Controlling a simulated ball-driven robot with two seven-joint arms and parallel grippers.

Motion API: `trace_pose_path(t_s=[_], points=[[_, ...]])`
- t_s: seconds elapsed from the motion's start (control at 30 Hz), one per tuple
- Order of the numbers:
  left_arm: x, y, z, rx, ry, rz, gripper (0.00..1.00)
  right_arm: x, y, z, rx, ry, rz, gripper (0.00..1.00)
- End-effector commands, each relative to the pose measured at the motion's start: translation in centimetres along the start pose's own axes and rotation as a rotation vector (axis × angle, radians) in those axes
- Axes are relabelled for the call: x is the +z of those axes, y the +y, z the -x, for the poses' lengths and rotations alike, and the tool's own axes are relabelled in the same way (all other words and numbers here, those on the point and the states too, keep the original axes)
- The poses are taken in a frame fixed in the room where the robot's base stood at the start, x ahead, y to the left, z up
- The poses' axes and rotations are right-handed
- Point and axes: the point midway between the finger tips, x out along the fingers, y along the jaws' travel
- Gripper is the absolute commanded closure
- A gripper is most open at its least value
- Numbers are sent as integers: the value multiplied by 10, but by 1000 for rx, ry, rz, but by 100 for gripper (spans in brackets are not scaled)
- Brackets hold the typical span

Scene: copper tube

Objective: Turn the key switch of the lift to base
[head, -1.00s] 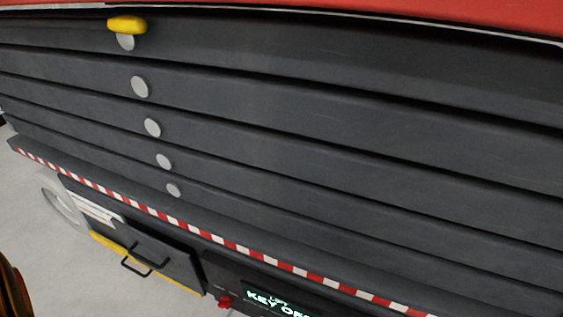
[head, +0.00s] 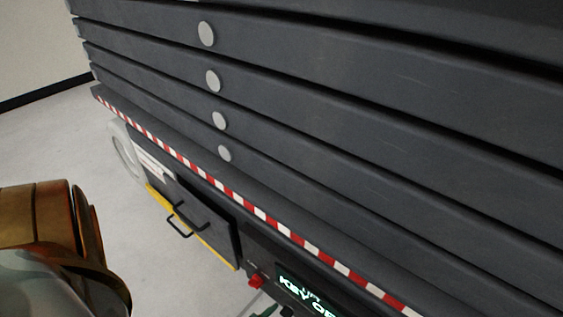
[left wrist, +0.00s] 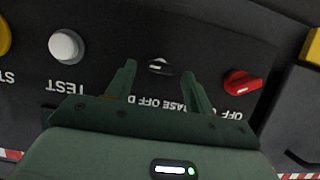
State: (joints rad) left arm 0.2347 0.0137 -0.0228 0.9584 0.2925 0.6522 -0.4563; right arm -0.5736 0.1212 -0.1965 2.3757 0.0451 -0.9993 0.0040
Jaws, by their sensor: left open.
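The key switch (left wrist: 160,67) is a small dark knob with a light slot on the lift's black panel, above upside-down lettering reading "BASE OFF". My left gripper (left wrist: 158,78) is open, with one green finger on each side of the switch; whether the fingers touch the panel I cannot tell. In the head view the lift (head: 330,120) fills most of the picture. Its display (head: 308,292) shows green "KEY OF…" text, cut by other parts. A bit of green gripper shows at the bottom edge. My right gripper is not in view.
A red knob (left wrist: 242,83) sits to the right of the switch and a white button (left wrist: 66,45) above "TEST" to the left. Yellow parts show at both upper edges of the wrist view. A handled drawer (head: 195,220) is on the lift; pale floor (head: 60,145) lies left.

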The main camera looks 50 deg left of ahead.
Motion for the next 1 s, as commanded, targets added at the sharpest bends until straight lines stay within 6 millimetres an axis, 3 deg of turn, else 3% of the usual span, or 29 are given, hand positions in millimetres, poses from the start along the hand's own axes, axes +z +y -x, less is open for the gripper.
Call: trace_pose_path(t_s=[0.07,0.23,0.67,1.0], points=[[0,0,0,0,1,0,47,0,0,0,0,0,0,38],[0,0,0,0,0,0,92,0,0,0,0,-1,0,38],[0,-2,1,26,0,58,92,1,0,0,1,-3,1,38],[2,-6,0,123,-2,288,92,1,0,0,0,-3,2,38]])
